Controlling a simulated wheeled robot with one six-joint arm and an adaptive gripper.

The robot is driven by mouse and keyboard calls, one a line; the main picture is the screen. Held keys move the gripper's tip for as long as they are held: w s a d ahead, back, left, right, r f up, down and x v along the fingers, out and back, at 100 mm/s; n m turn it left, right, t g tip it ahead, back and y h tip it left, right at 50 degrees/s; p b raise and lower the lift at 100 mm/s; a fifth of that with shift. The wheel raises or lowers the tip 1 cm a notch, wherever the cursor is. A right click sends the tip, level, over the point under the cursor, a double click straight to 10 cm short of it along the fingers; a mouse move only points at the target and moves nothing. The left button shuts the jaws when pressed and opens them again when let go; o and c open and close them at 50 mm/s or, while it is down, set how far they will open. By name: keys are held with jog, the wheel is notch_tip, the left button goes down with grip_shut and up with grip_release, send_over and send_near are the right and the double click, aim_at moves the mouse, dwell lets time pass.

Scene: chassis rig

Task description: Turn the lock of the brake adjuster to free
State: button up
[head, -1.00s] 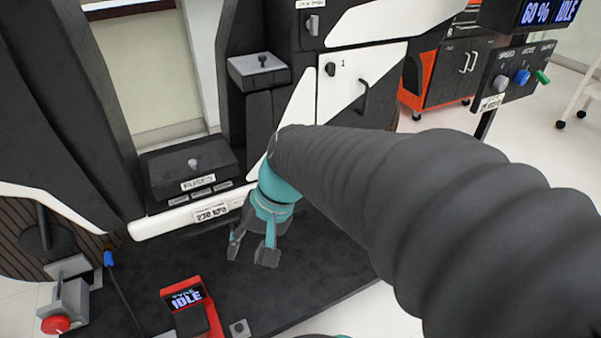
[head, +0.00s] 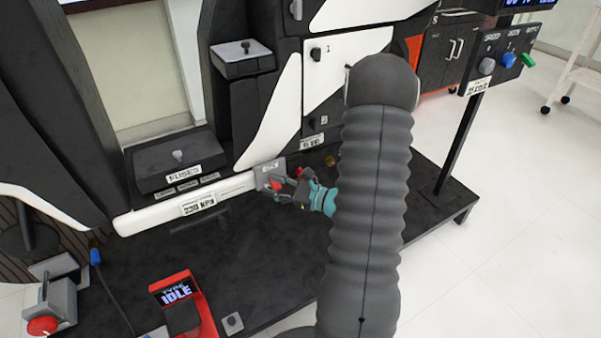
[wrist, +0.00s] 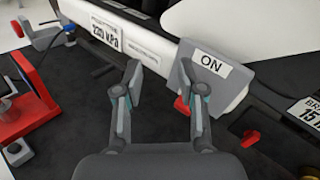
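A label with "BRA…" and "15" (wrist: 306,110), cut off by the right edge of the wrist view, marks what looks like the brake adjuster. A red knob (wrist: 250,138) sits below it; I cannot tell for sure that it is the lock. The label also shows small in the head view (head: 312,142), left of my arm. A grey block marked "ON" (wrist: 205,70) stands at the right fingertip, with a red piece (wrist: 182,105) at its lower edge. My gripper (wrist: 160,78) is open and empty, its right finger overlapping the block; contact is unclear.
A white bar with a "230 kPa" label (wrist: 105,30) runs along the rig. A red device reading "IDLE" (head: 182,300) stands on the dark platform, left. A fuse box (head: 175,160) is behind the bar. My arm hides part of the rig's right side in the head view.

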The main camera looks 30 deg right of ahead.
jog(key=s+d+f+m+t+h, duration=0.25)
jog(key=d+f+m+h, duration=0.8)
jog(key=d, duration=0.55)
jog(key=w, duration=1.4)
jog(key=shift+d+f+n+t, duration=0.3)
jog(key=shift+f+n+t, duration=0.1)
jog(key=shift+n+t, duration=0.05)
jog(key=shift+s, duration=0.1)
grip_shut()
